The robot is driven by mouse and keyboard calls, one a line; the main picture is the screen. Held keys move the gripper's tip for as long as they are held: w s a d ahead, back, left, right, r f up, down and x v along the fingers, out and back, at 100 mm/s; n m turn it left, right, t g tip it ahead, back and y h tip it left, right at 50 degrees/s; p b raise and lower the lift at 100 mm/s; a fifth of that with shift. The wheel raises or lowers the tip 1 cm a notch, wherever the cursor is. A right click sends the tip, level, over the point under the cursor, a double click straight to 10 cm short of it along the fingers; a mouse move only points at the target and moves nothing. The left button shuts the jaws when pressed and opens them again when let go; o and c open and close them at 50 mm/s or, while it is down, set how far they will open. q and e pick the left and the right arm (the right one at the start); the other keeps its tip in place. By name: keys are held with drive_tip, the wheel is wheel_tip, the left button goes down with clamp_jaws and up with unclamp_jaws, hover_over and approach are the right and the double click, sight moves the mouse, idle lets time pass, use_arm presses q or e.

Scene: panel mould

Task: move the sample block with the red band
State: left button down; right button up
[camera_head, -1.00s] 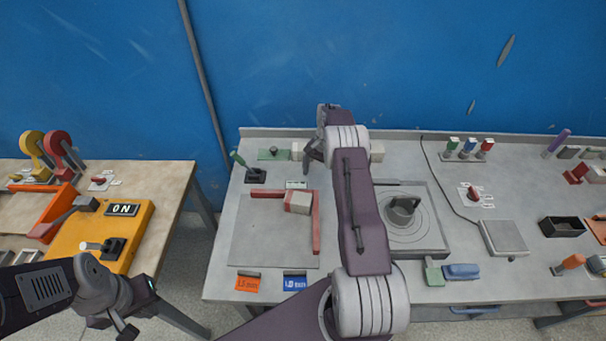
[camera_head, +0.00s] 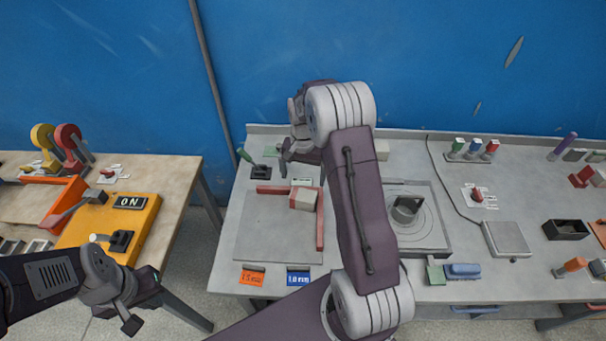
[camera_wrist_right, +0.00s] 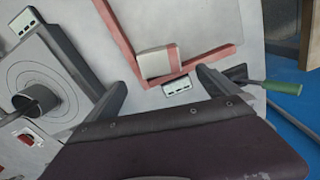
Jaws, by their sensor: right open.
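The sample block with the red band (camera_head: 303,199) is a pale block lying in the inner corner of a red L-shaped fence (camera_head: 320,232) on the grey table. In the right wrist view the block (camera_wrist_right: 153,65) shows its red band on the right side, close to both fence bars. My right gripper (camera_head: 285,158) is open and empty, above the back of the table, behind the block. In the right wrist view its two fingers (camera_wrist_right: 160,88) are apart, with the block beyond and between them. My left gripper (camera_head: 142,303) hangs at lower left, away from the block; its jaw opening is unclear.
A green-handled lever (camera_head: 257,166) stands behind the fence. A round-plate fixture (camera_head: 423,240) with a grey cylinder is to the right, partly behind my right arm. Orange (camera_head: 252,277) and blue (camera_head: 298,278) labels lie at the front. The grey panel (camera_head: 262,235) left of the block is clear.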

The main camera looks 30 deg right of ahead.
sight(303, 194)
wheel_tip(303, 194, down, 9)
drive_tip(key=shift+r+p, duration=0.1)
drive_tip(key=shift+p, duration=0.85)
drive_tip(key=c, duration=1.3)
drive_tip(key=o, duration=1.3)
drive_tip(key=shift+r, duration=0.45)
wheel_tip(303, 194, up, 8)
drive_tip(key=b, duration=0.2)
